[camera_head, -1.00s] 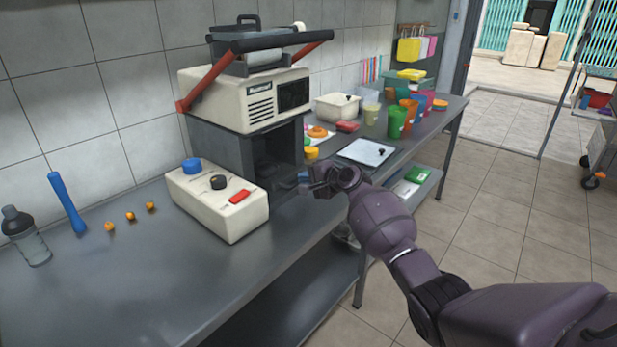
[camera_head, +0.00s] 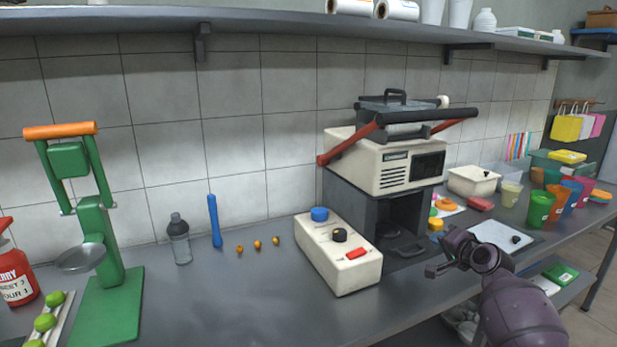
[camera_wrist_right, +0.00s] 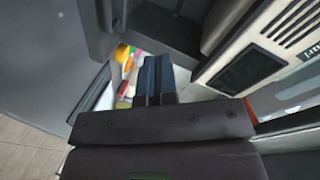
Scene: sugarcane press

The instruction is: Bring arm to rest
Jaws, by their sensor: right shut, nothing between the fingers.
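My right gripper (camera_head: 438,268) is in front of the sealing machine's dark opening, apart from the counter top. Its fingers (camera_wrist_right: 153,78) are shut with nothing between them in the right wrist view. The arm comes in from the lower right of the head view. The cream and grey machine (camera_head: 384,165) with red side levers stands on the counter; its cream housing also shows in the right wrist view (camera_wrist_right: 285,60). A control box (camera_head: 338,255) with blue and black knobs and a red switch sits at its front left. My left gripper is not in view.
The steel counter (camera_head: 215,310) has free room left of the control box. A green press (camera_head: 100,240), a clear bottle (camera_head: 180,243), a blue rod (camera_head: 215,222) and small orange pieces (camera_head: 258,246) stand there. Coloured cups (camera_head: 540,208) and a white board (camera_head: 508,237) are at the right.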

